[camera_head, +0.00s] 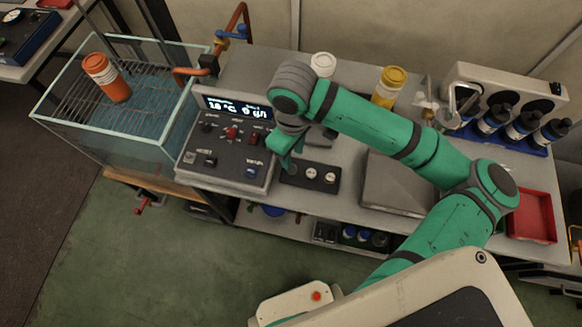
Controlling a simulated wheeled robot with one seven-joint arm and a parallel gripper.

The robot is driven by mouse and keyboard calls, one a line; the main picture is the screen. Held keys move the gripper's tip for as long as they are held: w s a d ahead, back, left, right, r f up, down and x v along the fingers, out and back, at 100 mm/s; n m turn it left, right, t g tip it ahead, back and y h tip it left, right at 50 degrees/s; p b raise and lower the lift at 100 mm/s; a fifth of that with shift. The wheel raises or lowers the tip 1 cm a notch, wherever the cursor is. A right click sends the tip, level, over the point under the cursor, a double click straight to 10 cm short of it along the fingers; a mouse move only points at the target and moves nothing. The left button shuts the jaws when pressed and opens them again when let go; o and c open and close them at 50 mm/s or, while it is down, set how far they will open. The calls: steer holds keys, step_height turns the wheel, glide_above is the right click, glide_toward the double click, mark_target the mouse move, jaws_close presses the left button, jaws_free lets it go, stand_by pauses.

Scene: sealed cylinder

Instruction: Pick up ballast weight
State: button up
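A dark flat holder (318,184) lies on the grey bench in front of my arm. Small round pale pieces (312,174) sit in it; they look like ballast weights, but they are too small to be sure. Another round spot at the holder's left is dim and partly beneath my gripper. My gripper (287,163) hangs down over the left end of the holder, beside the control panel. The wrist hides part of it, and I cannot tell whether its fingers are open, shut or touching a piece.
A control panel (225,150) with a lit display stands left of my gripper. Farther left is a glass water tank (150,140) with an orange cylinder (107,78) in it. White and yellow jars (389,87) stand behind my arm. A red tray (532,216) is at the right.

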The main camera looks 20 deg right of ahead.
mark_target(292, 170)
steer(key=shift+s+a+f, duration=0.1)
steer(key=shift+f, duration=3.05)
steer(key=c, duration=0.9)
